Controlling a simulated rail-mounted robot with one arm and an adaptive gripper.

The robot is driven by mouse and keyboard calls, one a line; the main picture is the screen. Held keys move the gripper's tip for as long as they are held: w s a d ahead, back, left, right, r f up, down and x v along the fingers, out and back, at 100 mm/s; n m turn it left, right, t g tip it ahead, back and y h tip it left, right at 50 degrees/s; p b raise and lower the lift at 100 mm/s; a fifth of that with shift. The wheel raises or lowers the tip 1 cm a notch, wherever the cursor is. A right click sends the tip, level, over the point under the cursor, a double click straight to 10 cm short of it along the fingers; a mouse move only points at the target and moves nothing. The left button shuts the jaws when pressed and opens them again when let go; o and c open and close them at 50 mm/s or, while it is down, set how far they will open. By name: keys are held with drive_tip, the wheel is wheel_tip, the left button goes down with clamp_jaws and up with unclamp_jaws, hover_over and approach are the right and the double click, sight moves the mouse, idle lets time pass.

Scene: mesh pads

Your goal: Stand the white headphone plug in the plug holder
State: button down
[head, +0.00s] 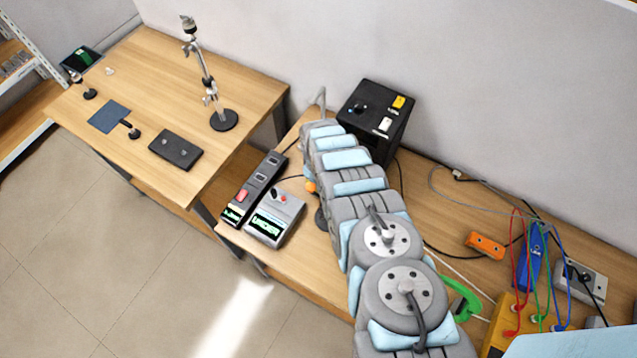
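I cannot make out a white headphone plug for certain. A small pale item (109,71) lies at the back of the left table, too small to identify. No plug holder is clearly recognisable. A flat dark block (175,150) lies near that table's front right edge, and I cannot tell what it is. My arm reaches from the lower right up over the right bench, and its far end is beside the black box. My gripper does not show clearly; my arm links cover that area. Whatever lies under or behind the arm is hidden.
A black box (368,137) with yellow and white parts stands by the wall. Two grey devices, one (275,218) with a lit display, sit left of my arm. A metal stand (223,120) rises on the left table (150,75). Cables and coloured leads crowd the right bench.

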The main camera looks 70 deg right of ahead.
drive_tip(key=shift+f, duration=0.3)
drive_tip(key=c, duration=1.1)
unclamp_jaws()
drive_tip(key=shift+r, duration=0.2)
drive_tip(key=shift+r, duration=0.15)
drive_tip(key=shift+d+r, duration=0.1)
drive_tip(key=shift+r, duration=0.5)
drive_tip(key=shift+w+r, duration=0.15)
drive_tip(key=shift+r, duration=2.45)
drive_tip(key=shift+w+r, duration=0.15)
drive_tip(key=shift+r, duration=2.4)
